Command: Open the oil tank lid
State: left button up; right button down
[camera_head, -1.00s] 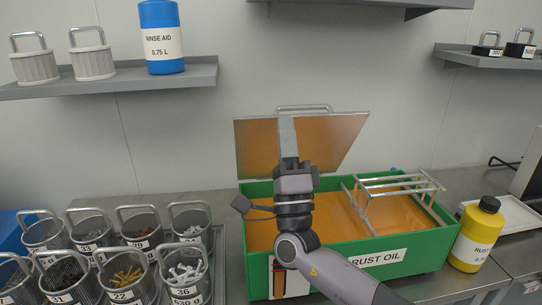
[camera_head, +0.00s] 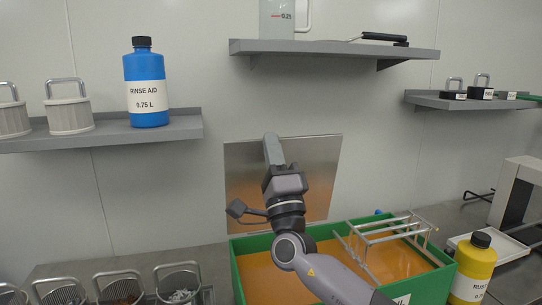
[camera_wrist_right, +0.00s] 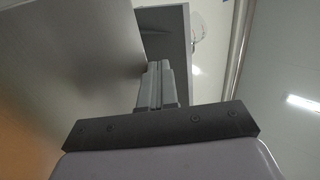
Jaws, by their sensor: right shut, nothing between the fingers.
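The oil tank (camera_head: 240,280) is a green box with amber oil in it, cut off at the bottom of the head view. Its flat metal lid (camera_head: 318,175) stands up nearly vertical at the tank's back edge, near the wall, its face reflecting orange. My right gripper (camera_head: 272,150) is shut and empty, pointing up in front of the lid and covering part of it. In the right wrist view the shut fingers (camera_wrist_right: 157,85) are beside the lid (camera_wrist_right: 75,65); I cannot tell whether they touch. The lid's handle is not visible. My left gripper is not in view.
A wire rack (camera_head: 385,232) sits in the tank's right side. A yellow bottle (camera_head: 472,270) stands right of it. Mesh baskets (camera_head: 120,285) stand at lower left. A shelf (camera_head: 335,47) is above the lid; another (camera_head: 110,133) at left holds a blue bottle (camera_head: 146,85).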

jog(key=shift+w+a+r, duration=0.15)
jog(key=shift+w, duration=0.35)
